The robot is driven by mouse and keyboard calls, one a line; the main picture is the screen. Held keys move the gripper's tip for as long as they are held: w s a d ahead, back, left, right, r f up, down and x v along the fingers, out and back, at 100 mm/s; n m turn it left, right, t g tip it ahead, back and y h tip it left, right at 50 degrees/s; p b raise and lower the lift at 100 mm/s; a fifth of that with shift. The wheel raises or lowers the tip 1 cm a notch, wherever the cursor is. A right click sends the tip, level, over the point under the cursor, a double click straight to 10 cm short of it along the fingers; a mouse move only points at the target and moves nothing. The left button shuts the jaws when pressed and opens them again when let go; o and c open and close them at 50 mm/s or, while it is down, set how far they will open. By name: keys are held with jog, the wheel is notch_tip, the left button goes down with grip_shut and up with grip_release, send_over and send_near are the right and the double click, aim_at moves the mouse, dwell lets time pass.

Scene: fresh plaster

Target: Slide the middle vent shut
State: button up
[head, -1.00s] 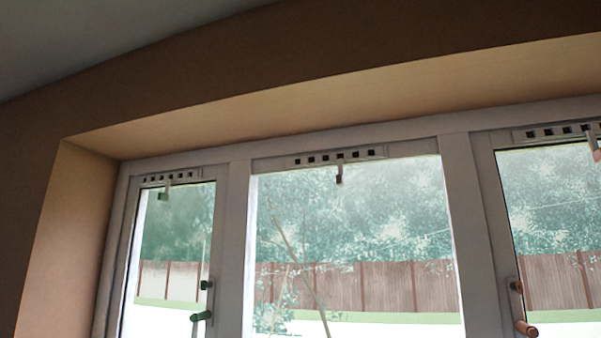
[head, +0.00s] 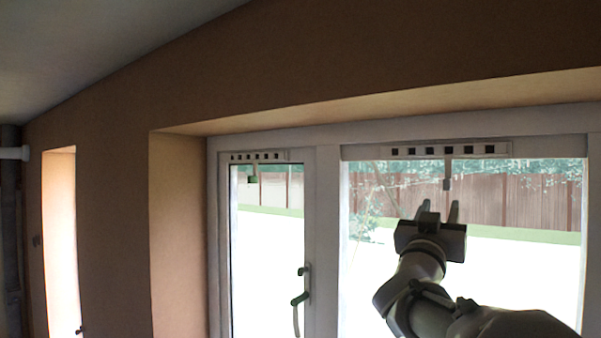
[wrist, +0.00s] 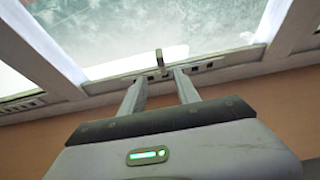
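The middle vent (head: 445,150) is a pale strip along the top of the middle window frame, with a row of dark square slots showing. Its slider tab (head: 447,172) hangs down from the strip and ends in a grey tip. My gripper (head: 438,208) is raised below the tab, with its two fingers apart and pointing up. In the wrist view the vent (wrist: 192,68) runs across beyond the fingers. There the tab (wrist: 159,58) shows between and just past the open fingertips (wrist: 160,75). I see no contact between the fingers and the tab.
A similar vent (head: 258,156) with its own tab tops the left window, which has a dark handle (head: 301,290). A deep plaster reveal (head: 400,108) overhangs the windows. A narrow bright opening (head: 60,240) is at the far left.

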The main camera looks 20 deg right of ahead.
aim_at(446, 185)
jog(key=p+x, duration=0.5)
jog(key=x, duration=0.7)
jog(key=shift+a, duration=0.1)
jog(key=shift+w+d, duration=0.35)
jog(key=shift+d, duration=0.05)
jog(key=shift+a, duration=0.1)
jog(key=shift+c, duration=0.7)
grip_shut()
